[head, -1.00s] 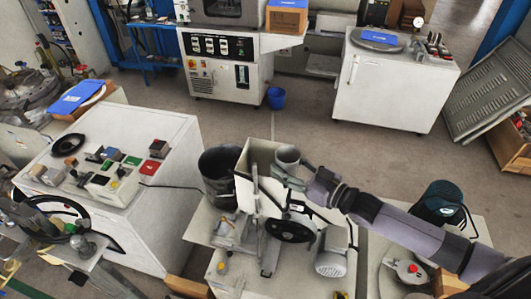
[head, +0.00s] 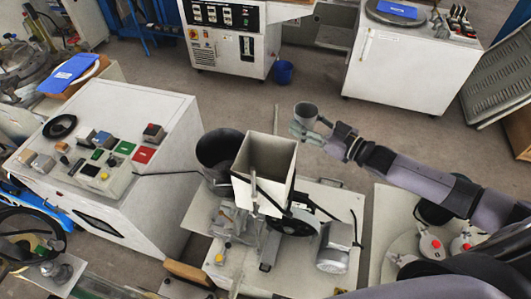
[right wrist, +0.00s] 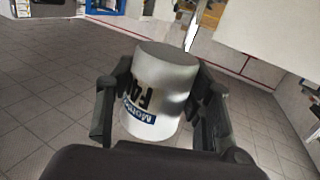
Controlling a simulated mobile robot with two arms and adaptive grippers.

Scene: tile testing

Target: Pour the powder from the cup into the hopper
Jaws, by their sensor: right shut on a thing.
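The grey cup (head: 305,112) is held in the air by my right gripper (head: 311,128), which is shut around its side. In the right wrist view the cup (right wrist: 163,88) is smooth and light grey, with a dark and blue label, between the two black fingers (right wrist: 160,112). The hopper (head: 262,178) is a square, open, off-white box on the small machine. The cup is apart from it, up and to the right in the picture. My left gripper is not in view.
A black bucket (head: 218,152) stands at the hopper's left. A motor (head: 334,247) and a black wheel are on the machine's right. Open floor (head: 330,85) lies behind the cup.

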